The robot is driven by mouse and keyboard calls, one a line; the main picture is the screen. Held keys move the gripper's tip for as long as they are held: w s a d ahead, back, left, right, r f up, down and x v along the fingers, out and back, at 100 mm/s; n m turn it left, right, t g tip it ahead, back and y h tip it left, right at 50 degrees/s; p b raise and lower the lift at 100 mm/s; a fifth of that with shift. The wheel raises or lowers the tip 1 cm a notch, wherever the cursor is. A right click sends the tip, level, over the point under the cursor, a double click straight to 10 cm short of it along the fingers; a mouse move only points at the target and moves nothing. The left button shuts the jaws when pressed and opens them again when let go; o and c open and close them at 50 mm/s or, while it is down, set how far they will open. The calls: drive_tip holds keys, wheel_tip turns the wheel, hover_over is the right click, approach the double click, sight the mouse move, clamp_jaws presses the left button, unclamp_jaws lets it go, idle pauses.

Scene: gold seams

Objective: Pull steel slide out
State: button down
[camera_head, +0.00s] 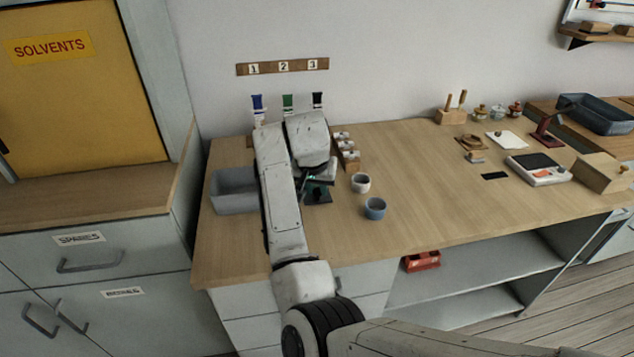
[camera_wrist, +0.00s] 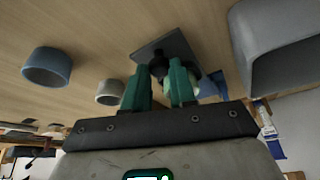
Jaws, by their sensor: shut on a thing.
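My gripper (camera_head: 313,180) is over the left part of the wooden bench, beside a small dark fixture (camera_head: 320,196) with a flat base. In the wrist view its green fingers (camera_wrist: 161,80) are shut on a dark piece that stands over the fixture's square grey plate (camera_wrist: 150,47). The fingers hide much of the held piece, and my arm covers part of the fixture in the head view. I cannot tell for certain which part is the steel slide.
A grey bin (camera_head: 235,190) stands left of my arm. A white cup (camera_head: 361,183) and a blue cup (camera_head: 375,208) stand right of the fixture. A rack of small jars (camera_head: 346,152) is behind. The middle of the bench (camera_head: 430,190) is clear.

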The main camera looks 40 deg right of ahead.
drive_tip(key=c, duration=0.9)
unclamp_jaws()
drive_tip(key=v, duration=1)
drive_tip(key=shift+s+a+r+p, duration=0.15)
drive_tip(key=shift+a+r+p, duration=0.05)
drive_tip(key=shift+r+p, duration=0.15)
drive_tip(key=shift+s+f, duration=0.1)
